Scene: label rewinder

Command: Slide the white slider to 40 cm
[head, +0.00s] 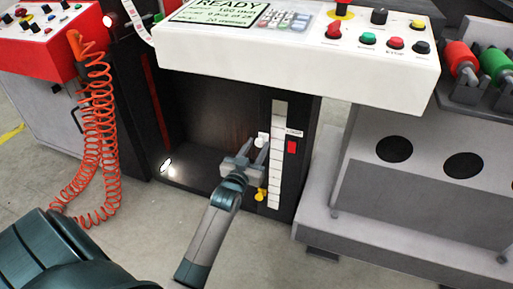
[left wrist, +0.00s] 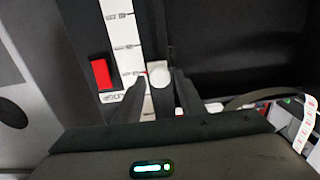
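My left gripper (head: 258,150) is at the slider, with one finger on each side of the knob. In the left wrist view its fingers (left wrist: 160,82) are apart, with narrow gaps to the knob, so it looks open. My right gripper is out of view.
A red switch (head: 292,147) is right of the scale, and a yellow knob (head: 261,194) is below the slider. A white control panel (head: 300,60) overhangs above. A coiled orange hose (head: 97,130) hangs at the left. A grey cabinet (head: 420,180) stands at the right.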

